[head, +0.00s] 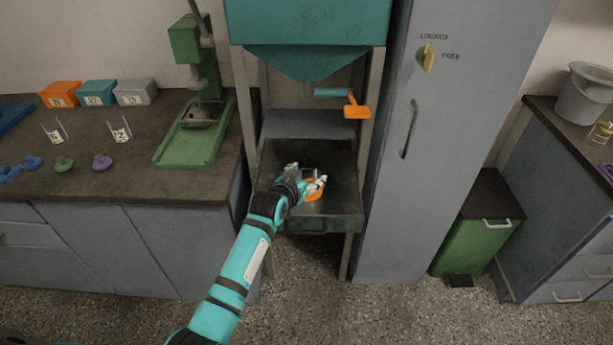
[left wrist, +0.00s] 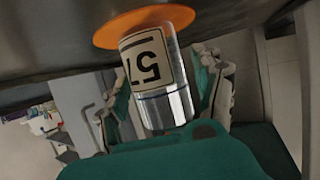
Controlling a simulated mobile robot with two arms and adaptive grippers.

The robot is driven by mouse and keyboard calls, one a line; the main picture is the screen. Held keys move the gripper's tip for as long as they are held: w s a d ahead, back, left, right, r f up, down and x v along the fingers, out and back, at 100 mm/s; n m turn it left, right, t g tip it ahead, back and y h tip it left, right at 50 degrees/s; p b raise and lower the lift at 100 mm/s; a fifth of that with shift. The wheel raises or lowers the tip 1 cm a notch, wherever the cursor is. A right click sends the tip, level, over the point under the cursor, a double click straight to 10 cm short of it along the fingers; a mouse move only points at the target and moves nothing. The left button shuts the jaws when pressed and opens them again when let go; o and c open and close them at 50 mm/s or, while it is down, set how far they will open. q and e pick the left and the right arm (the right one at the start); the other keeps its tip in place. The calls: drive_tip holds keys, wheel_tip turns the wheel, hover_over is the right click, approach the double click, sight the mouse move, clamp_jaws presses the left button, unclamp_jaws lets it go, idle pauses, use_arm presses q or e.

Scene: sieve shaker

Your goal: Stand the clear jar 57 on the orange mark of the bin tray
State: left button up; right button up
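The clear jar 57 (left wrist: 177,98) shows in the left wrist view, a clear cylinder with a white number label. Its far end meets the orange mark (left wrist: 112,32) on the dark tray surface; I cannot tell a small gap from contact. My left gripper (left wrist: 172,85) has a finger on each side of the jar. The fingers stand apart, and a narrow gap seems to show on the right side. In the head view my left gripper (head: 307,177) is low over the bin tray (head: 342,212), beside the visible orange mark (head: 313,196), and hides most of the jar. My right gripper is not in view.
A teal hopper (head: 305,50) with an orange-handled lever (head: 357,108) hangs above the tray between frame posts. A grey locker (head: 400,200) stands close on the right. The left bench (head: 130,190) holds two numbered jars, coloured boxes and a green press (head: 195,145).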

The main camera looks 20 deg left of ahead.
use_arm(q)
drive_tip(key=shift+r, duration=0.15)
drive_tip(key=p+v, duration=0.1)
drive_tip(key=v, duration=1)
drive_tip(key=shift+s+r, duration=0.2)
drive_tip(key=shift+s, duration=0.25)
idle(0.6)
